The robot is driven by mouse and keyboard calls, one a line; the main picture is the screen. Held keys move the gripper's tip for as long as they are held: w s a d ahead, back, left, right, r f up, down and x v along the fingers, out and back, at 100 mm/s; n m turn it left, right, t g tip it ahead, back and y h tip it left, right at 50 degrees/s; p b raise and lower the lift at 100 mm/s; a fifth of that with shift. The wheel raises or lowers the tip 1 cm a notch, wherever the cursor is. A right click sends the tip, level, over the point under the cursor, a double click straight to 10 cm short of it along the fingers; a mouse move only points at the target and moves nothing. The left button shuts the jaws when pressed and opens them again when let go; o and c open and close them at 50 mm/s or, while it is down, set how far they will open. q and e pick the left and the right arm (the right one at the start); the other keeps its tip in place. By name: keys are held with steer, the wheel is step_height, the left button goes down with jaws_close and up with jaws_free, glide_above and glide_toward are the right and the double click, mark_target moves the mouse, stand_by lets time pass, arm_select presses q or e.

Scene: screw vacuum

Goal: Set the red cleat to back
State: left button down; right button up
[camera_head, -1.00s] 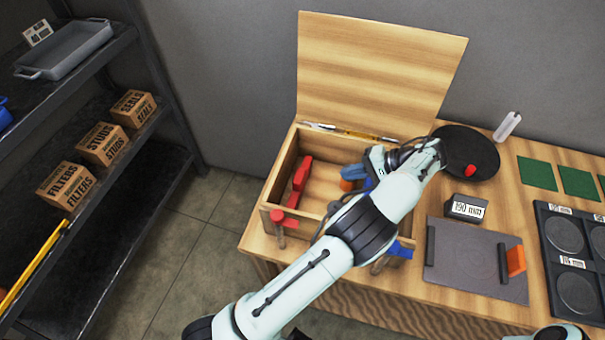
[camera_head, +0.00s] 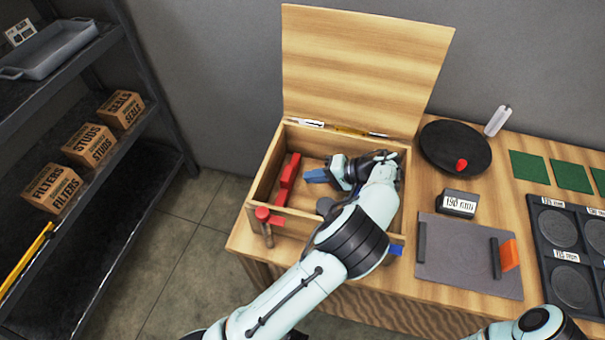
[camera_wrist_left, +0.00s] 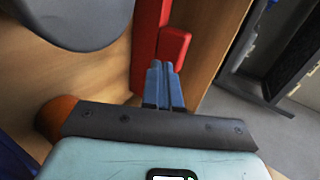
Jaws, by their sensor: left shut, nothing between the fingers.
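A red cleat (camera_head: 288,172), a long red piece with a raised block on it, lies along the left inner side of the open wooden box (camera_head: 330,229). It also shows in the left wrist view (camera_wrist_left: 174,48), just beyond my fingertips. My left gripper (camera_head: 311,176) reaches into the box with its blue fingers pointing left at the cleat. The fingers are shut and empty. In the wrist view the fingertips (camera_wrist_left: 160,68) overlap the lower edge of the red block; I cannot tell whether they touch it. My right gripper is out of view.
The box lid (camera_head: 365,65) stands open behind. A red-knobbed clamp (camera_head: 264,217) is on the box front. A black round plate (camera_head: 445,148) with a small red piece, a 190 mm block (camera_head: 458,203) and a grey board (camera_head: 465,262) stand to the right.

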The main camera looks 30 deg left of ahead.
mark_target(285, 171)
arm_select(q)
steer(key=shift+s+a+r, duration=0.1)
steer(key=shift+s+a, duration=0.1)
steer(key=shift+a, duration=0.6)
steer(key=shift+s+a+r, duration=0.1)
steer(key=shift+s+a, duration=0.05)
steer(key=shift+a, duration=0.65)
steer(key=a, duration=0.3)
steer(key=shift+s+f+b, duration=0.15)
steer(key=shift+s+b, duration=0.25)
steer(key=shift+s+a, duration=0.1)
steer(key=shift+a, duration=0.2)
